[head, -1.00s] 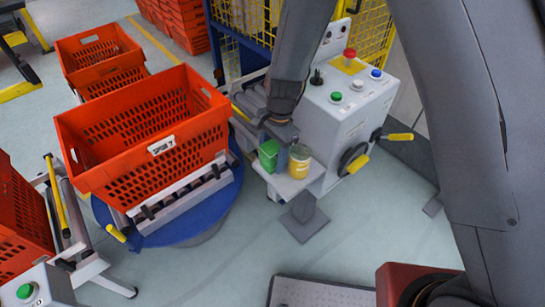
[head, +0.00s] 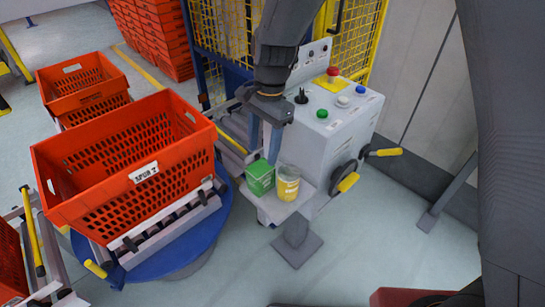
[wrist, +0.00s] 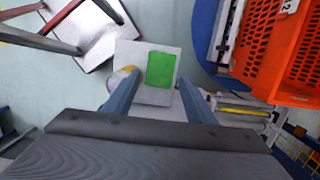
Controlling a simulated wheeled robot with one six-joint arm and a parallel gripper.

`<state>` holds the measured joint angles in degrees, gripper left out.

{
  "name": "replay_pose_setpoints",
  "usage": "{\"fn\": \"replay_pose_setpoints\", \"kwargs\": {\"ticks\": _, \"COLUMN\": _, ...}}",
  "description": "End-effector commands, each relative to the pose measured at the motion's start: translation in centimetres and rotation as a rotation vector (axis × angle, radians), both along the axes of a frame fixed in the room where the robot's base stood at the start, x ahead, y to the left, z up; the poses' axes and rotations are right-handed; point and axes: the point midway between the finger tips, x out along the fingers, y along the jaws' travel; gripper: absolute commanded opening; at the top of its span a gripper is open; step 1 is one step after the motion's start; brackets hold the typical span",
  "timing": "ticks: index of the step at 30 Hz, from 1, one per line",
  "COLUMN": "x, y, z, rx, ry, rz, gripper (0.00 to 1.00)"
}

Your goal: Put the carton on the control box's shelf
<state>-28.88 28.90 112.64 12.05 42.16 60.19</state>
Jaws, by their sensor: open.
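The green carton (head: 260,178) stands upright on the small grey shelf (head: 274,209) at the front of the control box (head: 333,130). My gripper (head: 266,153) is above the carton, open and empty, fingers pointing down. In the wrist view the carton's green top (wrist: 161,69) lies between the two finger lines, beyond the tips, on the shelf (wrist: 131,50). A yellow can (head: 286,184) with a pale lid stands on the shelf just right of the carton. In the wrist view the left finger partly hides the can (wrist: 124,73).
An orange tote (head: 130,165) sits on a roller stand over a blue round base (head: 215,225), left of the shelf. Buttons and a handwheel (head: 345,175) are on the control box. A yellow mesh fence (head: 355,45) stands behind. Floor in front is clear.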

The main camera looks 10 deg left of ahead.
Motion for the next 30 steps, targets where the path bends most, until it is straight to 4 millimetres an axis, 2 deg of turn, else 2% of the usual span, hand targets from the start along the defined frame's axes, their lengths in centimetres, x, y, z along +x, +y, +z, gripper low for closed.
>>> {"fn": "replay_pose_setpoints", "kwargs": {"ticks": 5, "x": 0.0, "y": 0.0, "z": 0.2, "rx": 0.0, "ry": 0.0, "rz": 0.0, "gripper": 0.51}}
{"fn": "replay_pose_setpoints", "kwargs": {"ticks": 8, "x": 0.1, "y": -1.2, "z": 0.6, "rx": 0.001, "ry": -0.012, "rz": 0.016, "gripper": 0.51}}
{"fn": "replay_pose_setpoints", "kwargs": {"ticks": 11, "x": 0.1, "y": -5.0, "z": 1.3, "rx": 0.004, "ry": -0.049, "rz": 0.082, "gripper": 0.51}}
{"fn": "replay_pose_setpoints", "kwargs": {"ticks": 14, "x": -0.7, "y": -11.0, "z": 2.4, "rx": -0.001, "ry": -0.111, "rz": 0.201, "gripper": 0.51}}
{"fn": "replay_pose_setpoints", "kwargs": {"ticks": 15, "x": -1.4, "y": -13.6, "z": 2.8, "rx": -0.007, "ry": -0.135, "rz": 0.257, "gripper": 0.51}}
{"fn": "replay_pose_setpoints", "kwargs": {"ticks": 18, "x": -3.6, "y": -19.2, "z": 3.5, "rx": -0.03, "ry": -0.191, "rz": 0.398, "gripper": 0.51}}
{"fn": "replay_pose_setpoints", "kwargs": {"ticks": 21, "x": -6.0, "y": -23.4, "z": 3.8, "rx": -0.056, "ry": -0.231, "rz": 0.523, "gripper": 0.51}}
{"fn": "replay_pose_setpoints", "kwargs": {"ticks": 24, "x": -8.1, "y": -26.2, "z": 3.9, "rx": -0.079, "ry": -0.255, "rz": 0.618, "gripper": 0.51}}
{"fn": "replay_pose_setpoints", "kwargs": {"ticks": 27, "x": -9.3, "y": -27.7, "z": 3.9, "rx": -0.093, "ry": -0.267, "rz": 0.676, "gripper": 0.51}}
{"fn": "replay_pose_setpoints", "kwargs": {"ticks": 30, "x": -9.8, "y": -28.2, "z": 3.9, "rx": -0.098, "ry": -0.27, "rz": 0.7, "gripper": 0.51}}
